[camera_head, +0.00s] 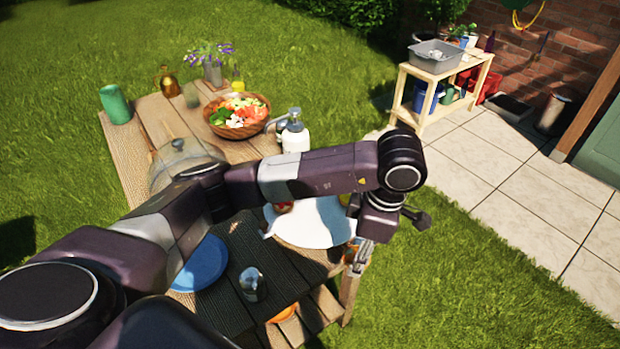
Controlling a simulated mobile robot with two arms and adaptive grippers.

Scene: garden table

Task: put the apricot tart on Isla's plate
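My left arm reaches in from the left across the table. Its gripper (355,258) points down at the table's front right corner, by the edge of a white plate or cloth (318,228). The fingers are small and dark here, and I cannot tell whether they are open or hold anything. A small reddish item (283,207) shows on the white surface, partly hidden by my arm. A blue plate (205,262) lies at the near left, partly covered by my arm. I cannot make out the apricot tart for sure, nor any name marking Isla's plate. My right gripper is not in view.
A clear glass (252,284) stands near the front edge. A glass dome (183,160), salad bowl (237,116), white bottle (295,137), vase (213,72) and green cup (115,104) stand farther back. A wooden shelf (440,90) stands on the paving. Grass surrounds the table.

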